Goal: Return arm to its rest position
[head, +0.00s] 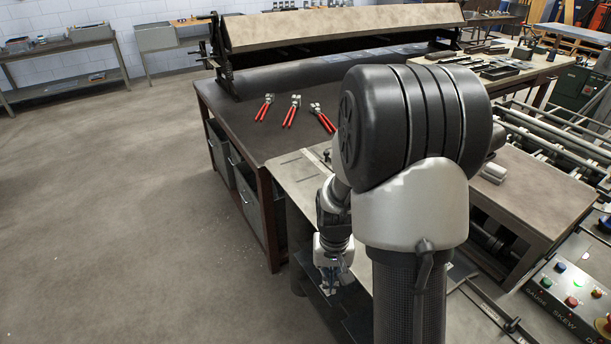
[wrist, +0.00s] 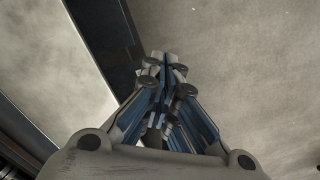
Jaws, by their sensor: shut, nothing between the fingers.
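My gripper (head: 330,284) hangs low at the end of my arm, beside the dark workbench and left of my column in the head view. In the wrist view my gripper (wrist: 164,62) has its fingers together, with nothing between them. My arm's large dark and white joint covers the middle of the head view and hides part of the bench behind it. My gripper is empty and apart from the tools on the bench.
Several red-handled pliers (head: 291,110) lie on the dark workbench (head: 243,125). A control panel (head: 570,298) with coloured buttons is at the lower right, near rollers (head: 545,148). Open concrete floor (head: 120,220) fills the left. A grey table (head: 60,52) stands at the back left.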

